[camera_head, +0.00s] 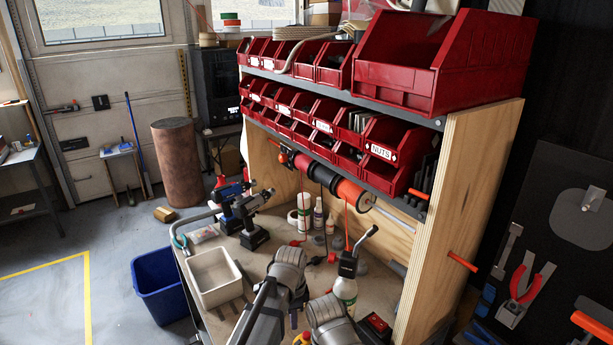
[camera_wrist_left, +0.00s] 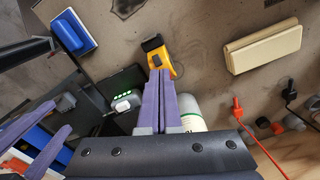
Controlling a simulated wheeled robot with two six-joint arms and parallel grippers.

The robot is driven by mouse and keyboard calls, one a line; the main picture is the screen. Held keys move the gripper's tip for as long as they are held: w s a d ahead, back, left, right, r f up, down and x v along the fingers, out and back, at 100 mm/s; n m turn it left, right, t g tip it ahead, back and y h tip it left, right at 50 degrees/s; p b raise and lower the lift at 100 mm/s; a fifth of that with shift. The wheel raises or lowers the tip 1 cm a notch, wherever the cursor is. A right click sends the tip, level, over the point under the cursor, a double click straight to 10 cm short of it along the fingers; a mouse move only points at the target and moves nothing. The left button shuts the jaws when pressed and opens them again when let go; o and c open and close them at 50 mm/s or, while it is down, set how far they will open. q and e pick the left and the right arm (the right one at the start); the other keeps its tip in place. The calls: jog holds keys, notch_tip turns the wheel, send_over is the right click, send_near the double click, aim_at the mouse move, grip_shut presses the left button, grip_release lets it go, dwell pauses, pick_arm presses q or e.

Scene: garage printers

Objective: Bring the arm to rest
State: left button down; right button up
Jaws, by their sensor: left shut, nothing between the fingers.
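My left arm (camera_head: 275,290) reaches in from the bottom of the head view over the workbench, and I cannot make out its fingertips there. In the left wrist view, my left gripper (camera_wrist_left: 160,82) has its two purple fingers pressed together with nothing between them. Its tips point at a yellow and black tool (camera_wrist_left: 157,52) on the bench; I cannot tell whether they touch it. My right gripper (camera_wrist_left: 30,140) shows at the left edge of the left wrist view, its purple fingers apart and empty.
A white bottle (camera_head: 345,287) stands close to the arm. A beige bin (camera_head: 213,275) and cordless drills (camera_head: 250,215) are on the workbench. Shelves of red bins (camera_head: 385,82) rise behind, with a wooden side panel (camera_head: 452,160) at right. A blue bin (camera_head: 160,285) stands on the floor.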

pick_arm(q)
jog(key=s+a+n, duration=1)
jog(key=a+n, duration=0.4)
jog(key=n, duration=0.2)
jog(key=s+d+m+y, duration=0.1)
jog(key=s+d+m, duration=0.3)
jog(key=d, duration=0.7)
jog(key=shift+s+d, duration=0.25)
jog(key=shift+s, duration=0.55)
jog(key=shift+r, duration=0.1)
